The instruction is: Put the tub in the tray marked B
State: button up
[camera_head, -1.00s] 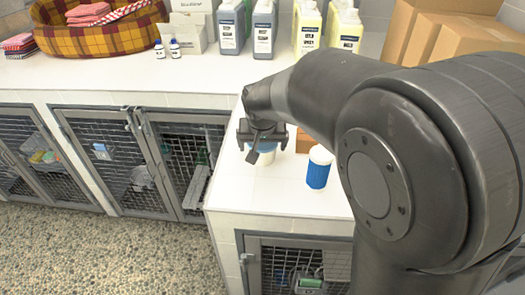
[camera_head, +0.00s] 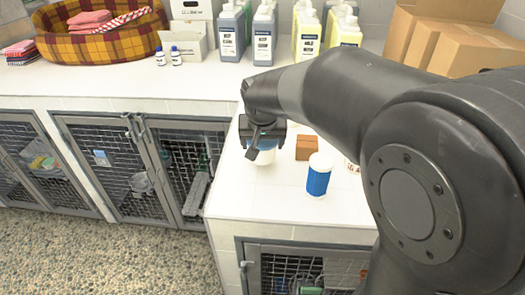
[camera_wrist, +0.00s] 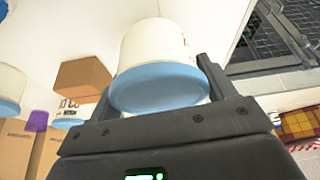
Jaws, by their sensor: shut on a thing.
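My gripper (camera_head: 264,138) is shut on a white tub (camera_head: 264,156) with a blue lid, over the white counter near its left edge. In the wrist view the tub (camera_wrist: 156,48) sits between the two fingers (camera_wrist: 158,85), its blue lid towards the camera. I cannot tell whether its base touches the counter. No tray with a readable B shows; a white item with lettering (camera_head: 352,166) is partly hidden behind my arm.
A white container with a blue band (camera_head: 318,178) and a brown block (camera_head: 306,148) stand to the right of the tub. Bottles (camera_head: 264,35), a plaid pet bed (camera_head: 100,38) and cardboard boxes (camera_head: 460,48) line the back. Mesh kennel doors (camera_head: 110,168) are below. The counter's front is clear.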

notch_tip(320, 180, up, 7)
jog(key=shift+f, duration=0.15)
jog(key=shift+w+d+r, duration=0.15)
jog(key=shift+w+r, duration=0.05)
jog(key=shift+w, duration=0.05)
jog(key=w+d+r+m, duration=0.1)
jog(key=w+d+r, duration=0.1)
jog(key=w+d, duration=0.55)
jog(key=w+d+m, duration=0.1)
jog(key=w+d, duration=0.4)
jog(key=d, duration=0.4)
jog(key=w+d+m+h, duration=0.1)
jog(key=w+d, duration=0.5)
jog(key=d, duration=0.3)
jog(key=w+d, duration=0.5)
jog(key=d, duration=0.5)
jog(key=w+a+f, duration=0.2)
jog(key=a, duration=0.1)
jog(key=w+a+f, duration=0.2)
jog(key=a+f, duration=0.1)
jog(key=w+a+f, duration=0.2)
jog(key=a, duration=0.1)
jog(key=shift+w+a+f, duration=0.2)
jog(key=shift+w+f, duration=0.05)
jog(key=shift+w, duration=0.05)
jog(key=shift+f, duration=2)
jog(key=shift+f, duration=0.1)
